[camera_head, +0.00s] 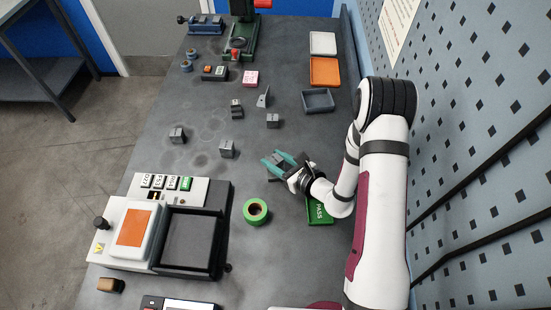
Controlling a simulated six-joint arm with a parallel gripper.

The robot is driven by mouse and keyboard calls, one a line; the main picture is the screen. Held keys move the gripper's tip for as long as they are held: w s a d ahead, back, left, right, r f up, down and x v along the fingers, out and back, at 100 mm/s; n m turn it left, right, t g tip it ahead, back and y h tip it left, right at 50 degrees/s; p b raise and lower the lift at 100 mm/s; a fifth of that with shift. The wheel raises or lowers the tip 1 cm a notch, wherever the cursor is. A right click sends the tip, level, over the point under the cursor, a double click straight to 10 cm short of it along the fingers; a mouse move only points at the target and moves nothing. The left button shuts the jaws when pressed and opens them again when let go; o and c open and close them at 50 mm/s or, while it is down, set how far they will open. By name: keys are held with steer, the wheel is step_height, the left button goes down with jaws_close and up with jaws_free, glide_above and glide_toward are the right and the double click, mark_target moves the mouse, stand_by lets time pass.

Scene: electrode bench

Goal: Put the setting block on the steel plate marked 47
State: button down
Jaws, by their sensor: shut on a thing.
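My gripper (275,163), with teal fingers, is over the middle of the bench. It is shut on a small dark grey piece, mostly hidden by the fingers; I cannot tell for sure that it is the setting block. Several small grey metal pieces stand on the bench to the left of and beyond my gripper: one block (227,149), another block (177,135), a third (273,121), a darker one (237,109) and an angled piece (263,97). No mark reading 47 is legible, so I cannot tell which piece is the steel plate.
A green tape roll (256,211) and a green PASS tray (320,211) lie near my gripper. A device with a black tray (222,247) fills the front left. Grey (318,100), orange (324,71) and white (322,43) trays line the right. A pegboard wall (470,150) bounds the right.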

steer(key=shift+c, duration=2.2)
jaws_free()
steer(key=shift+f, duration=0.15)
